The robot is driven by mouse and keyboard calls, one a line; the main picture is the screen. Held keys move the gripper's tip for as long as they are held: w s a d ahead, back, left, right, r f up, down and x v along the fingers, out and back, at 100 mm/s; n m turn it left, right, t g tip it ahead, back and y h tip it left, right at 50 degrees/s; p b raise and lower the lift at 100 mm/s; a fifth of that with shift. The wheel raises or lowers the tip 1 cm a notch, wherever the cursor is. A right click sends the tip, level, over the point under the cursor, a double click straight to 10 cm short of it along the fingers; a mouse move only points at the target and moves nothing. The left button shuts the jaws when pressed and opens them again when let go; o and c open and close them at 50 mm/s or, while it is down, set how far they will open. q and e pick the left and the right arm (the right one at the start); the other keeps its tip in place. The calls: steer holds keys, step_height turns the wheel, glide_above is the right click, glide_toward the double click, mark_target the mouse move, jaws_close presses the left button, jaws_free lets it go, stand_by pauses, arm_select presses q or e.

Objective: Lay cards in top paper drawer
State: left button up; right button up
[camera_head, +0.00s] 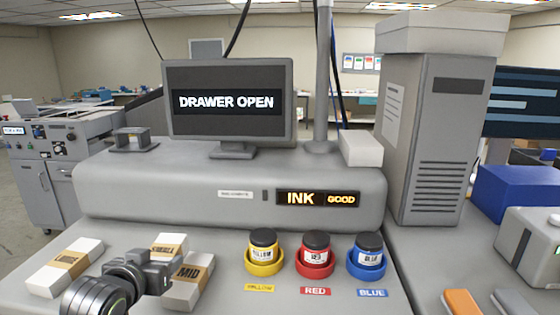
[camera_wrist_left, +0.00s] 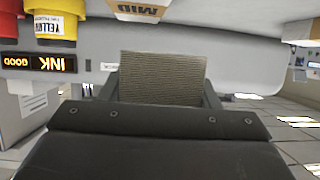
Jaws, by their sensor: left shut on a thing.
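My left gripper (camera_head: 150,262) is shut on a small white card pack (camera_head: 168,241) with a tan band that seems to read SMALL. In the left wrist view, the ribbed, tan-looking edge of the held pack (camera_wrist_left: 162,78) sits between the two fingers. Whether it touches the counter is unclear. A pack marked MID (camera_head: 187,283) lies just right of the gripper, and its band shows in the left wrist view (camera_wrist_left: 140,8). Another banded pack (camera_head: 65,266) lies to the left. The paper drawer is not in view; the monitor (camera_head: 228,101) reads DRAWER OPEN. My right gripper is not in view.
Yellow (camera_head: 264,254), red (camera_head: 315,256) and blue (camera_head: 367,258) ink pots stand in holders on the counter. Behind them is the raised console (camera_head: 230,180) with an INK GOOD display. A tall grey cabinet (camera_head: 437,120) stands at right. Counter between MID pack and yellow pot is clear.

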arm_select(q)
steer(key=s+d+b, duration=0.2)
steer(key=s+d, duration=0.2)
steer(key=s, duration=0.1)
steer(key=shift+s+d+n+y, duration=0.15)
steer(key=shift+d+n+y, duration=0.15)
steer(key=shift+y, duration=0.1)
steer(key=shift+r, duration=0.1)
steer(key=shift+r, duration=0.1)
